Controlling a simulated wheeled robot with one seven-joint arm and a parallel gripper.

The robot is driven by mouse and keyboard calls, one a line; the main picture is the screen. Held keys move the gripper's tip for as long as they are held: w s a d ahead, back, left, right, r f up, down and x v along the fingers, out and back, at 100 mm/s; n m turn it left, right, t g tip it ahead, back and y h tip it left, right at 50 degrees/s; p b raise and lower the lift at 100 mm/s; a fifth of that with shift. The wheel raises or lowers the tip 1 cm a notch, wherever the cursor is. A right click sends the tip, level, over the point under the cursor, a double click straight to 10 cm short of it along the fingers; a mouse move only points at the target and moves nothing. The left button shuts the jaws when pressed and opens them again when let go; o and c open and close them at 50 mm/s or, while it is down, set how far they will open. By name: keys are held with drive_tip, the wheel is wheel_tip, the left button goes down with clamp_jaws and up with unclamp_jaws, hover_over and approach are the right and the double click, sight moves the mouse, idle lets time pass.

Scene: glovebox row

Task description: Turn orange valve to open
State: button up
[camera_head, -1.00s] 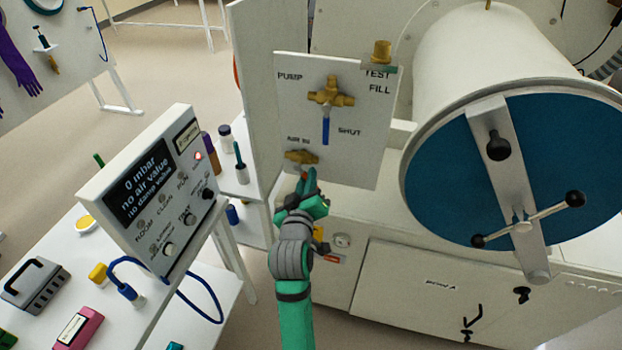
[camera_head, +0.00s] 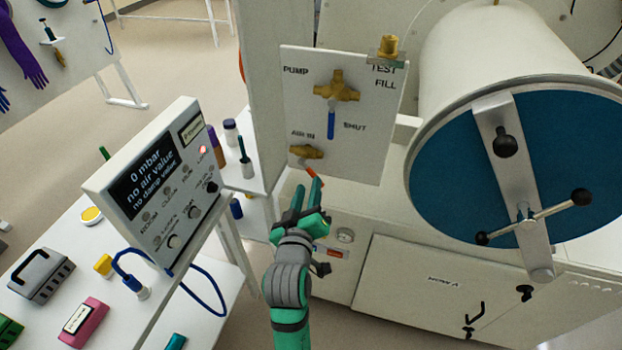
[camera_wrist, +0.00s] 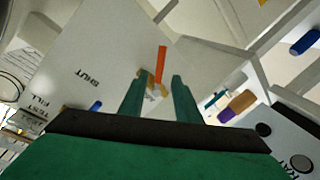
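The orange valve is a brass body (camera_head: 306,152) with an orange lever (camera_head: 314,174), low on the white panel by the "AIR IN" label. The lever slants down and to the right in the head view. My gripper (camera_head: 308,184) is just below it, fingers apart and empty. In the wrist view the orange lever (camera_wrist: 161,66) shows beyond and between the two green fingertips (camera_wrist: 158,82). I cannot tell whether a finger touches the lever.
Above on the panel (camera_head: 290,100) is a brass valve (camera_head: 337,86) with a blue lever (camera_head: 331,124) by "SHUT". The control box (camera_head: 150,190) stands left, its display reading 0 mbar. The blue-doored drum (camera_head: 450,170) is close on the right.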

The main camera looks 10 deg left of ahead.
drive_tip(key=shift+s+r, duration=0.15)
drive_tip(key=shift+s, duration=0.9)
drive_tip(key=shift+s+r, duration=0.1)
drive_tip(key=shift+s, duration=0.9)
